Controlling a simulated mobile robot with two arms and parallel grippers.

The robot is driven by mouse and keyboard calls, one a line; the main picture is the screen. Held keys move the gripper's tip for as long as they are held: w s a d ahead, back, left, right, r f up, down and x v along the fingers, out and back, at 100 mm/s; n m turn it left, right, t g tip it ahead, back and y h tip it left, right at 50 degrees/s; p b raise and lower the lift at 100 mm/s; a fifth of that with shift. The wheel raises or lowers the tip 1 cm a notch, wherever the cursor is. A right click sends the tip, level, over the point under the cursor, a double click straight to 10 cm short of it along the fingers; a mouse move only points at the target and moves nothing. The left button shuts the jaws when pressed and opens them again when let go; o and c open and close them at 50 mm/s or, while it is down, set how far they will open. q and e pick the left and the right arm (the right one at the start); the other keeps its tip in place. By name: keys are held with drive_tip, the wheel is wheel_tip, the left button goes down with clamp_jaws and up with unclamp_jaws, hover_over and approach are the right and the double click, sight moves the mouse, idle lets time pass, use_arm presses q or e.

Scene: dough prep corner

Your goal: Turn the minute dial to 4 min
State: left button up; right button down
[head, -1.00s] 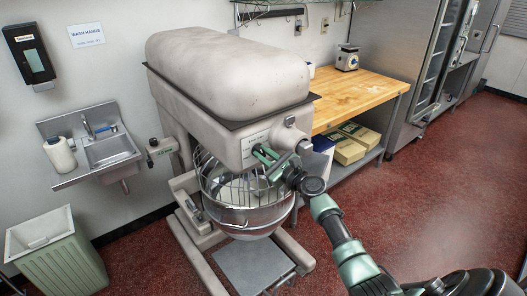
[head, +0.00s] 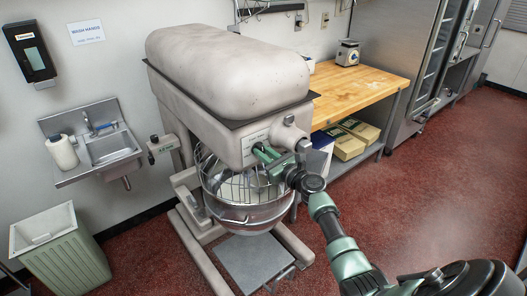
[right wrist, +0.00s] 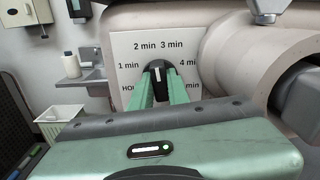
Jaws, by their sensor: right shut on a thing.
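The minute dial (right wrist: 159,68) is a black knob with a white pointer mark, on a white plate (right wrist: 125,45) in the right wrist view. The mark points about straight up, between "2 min" and "3 min". "4 min" is at the right of the knob. My right gripper (right wrist: 158,88) has its two green fingers on either side of the knob, shut on it. In the head view the right gripper (head: 266,156) is at the front of the mixer (head: 228,70) and hides the dial. My left gripper is not in view.
The mixer's round hub (head: 288,133) sticks out right of the plate. The wire-guarded bowl (head: 245,208) is below. A wooden table (head: 360,95) stands behind, a sink (head: 112,148) and a bin (head: 62,255) at left. Red floor is clear at right.

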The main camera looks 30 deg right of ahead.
drive_tip(key=c, duration=1.3)
unclamp_jaws()
drive_tip(key=shift+f, duration=0.1)
drive_tip(key=s, duration=0.6)
drive_tip(key=shift+d, duration=0.2)
drive_tip(key=shift+c, duration=0.2)
